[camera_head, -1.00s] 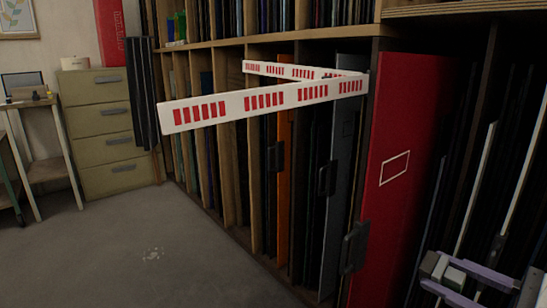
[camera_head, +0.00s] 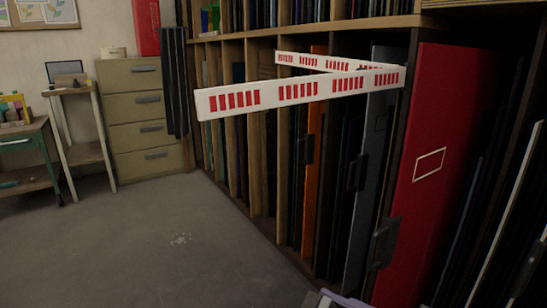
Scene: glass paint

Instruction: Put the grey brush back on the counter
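I cannot make out a grey brush in this view. A small piece of purple and grey shows at the bottom edge, right of the middle; it seems to be part of my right arm or gripper, and its fingers are cut off. My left gripper is not in view. A green-framed worktable (camera_head: 22,136) at the far left edge holds small colourful items, too small to name surely. I cannot tell whether it is the counter.
A wooden rack (camera_head: 263,160) with upright panels fills the middle and right. A white barrier with red marks (camera_head: 270,95) juts out from it. A drawer cabinet (camera_head: 130,120) and small stand (camera_head: 85,153) are behind left. The grey floor (camera_head: 150,250) is clear.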

